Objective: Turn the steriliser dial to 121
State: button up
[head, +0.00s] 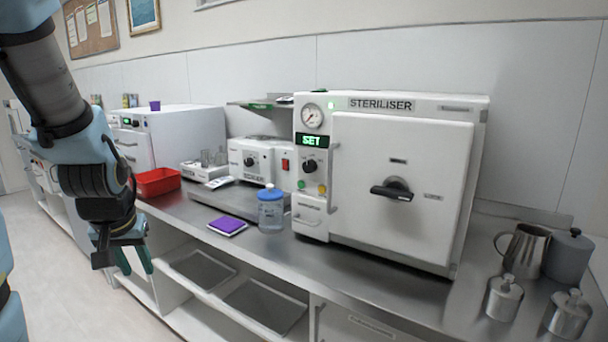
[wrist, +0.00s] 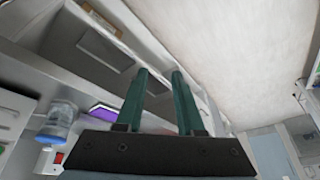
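The white steriliser (head: 455,150) stands on the counter at right of centre. Its narrow left panel carries a round gauge (head: 312,115), a green display (head: 311,140) reading SET, and a small black dial (head: 309,166) below. The dial's marks are too small to read. A green button and an orange-red button sit under the dial. My gripper (head: 134,262) hangs at the left, in front of the counter edge, well away from the dial. In the wrist view its green fingers (wrist: 160,78) are apart with nothing between them. The steriliser dial does not show there.
A blue-lidded jar (head: 270,212) and a purple pad (head: 227,226) lie near the counter's front edge, left of the steriliser. A sealer (head: 266,150) with its own black dial stands behind them. A red tray (head: 157,182) is further left. Metal pots stand right. Open floor lies left.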

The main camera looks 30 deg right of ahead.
jog(key=shift+o, duration=1.4)
jog(key=w+d+m+t+h+b, duration=0.1)
jog(key=w+d+m+t, duration=0.1)
jog(key=w+d, duration=0.3)
jog(key=shift+w+d+r+t+h+b, duration=0.15)
jog(key=shift+w+d+t+h+b, duration=0.25)
jog(key=shift+w+t, duration=0.1)
jog(key=shift+o, duration=1.1)
jog(key=w+d+r+m+t+h+b, duration=0.1)
jog(key=w+d+r+m+t+h, duration=0.1)
jog(key=d, duration=0.5)
jog(key=shift+w+m+h+b, duration=0.3)
jog(key=shift+w+m+h, duration=0.15)
jog(key=shift+m+h, duration=0.05)
jog(key=m+g+h+b, duration=0.2)
jog(key=m+h+b, duration=0.2)
jog(key=m+h, duration=0.5)
send_near(307, 167)
jog(key=w+d+p, duration=0.1)
jog(key=d, duration=0.1)
jog(key=w+d+f+n+h+p, duration=0.1)
jog(key=d, duration=0.2)
jog(key=w+d+n+h, duration=0.1)
jog(key=w+d, duration=0.1)
jog(key=shift+d+f+p, duration=0.25)
jog(key=shift+f+p, duration=0.1)
jog(key=shift+p, duration=0.05)
jog(key=shift+c, duration=0.3)
grip_shut()
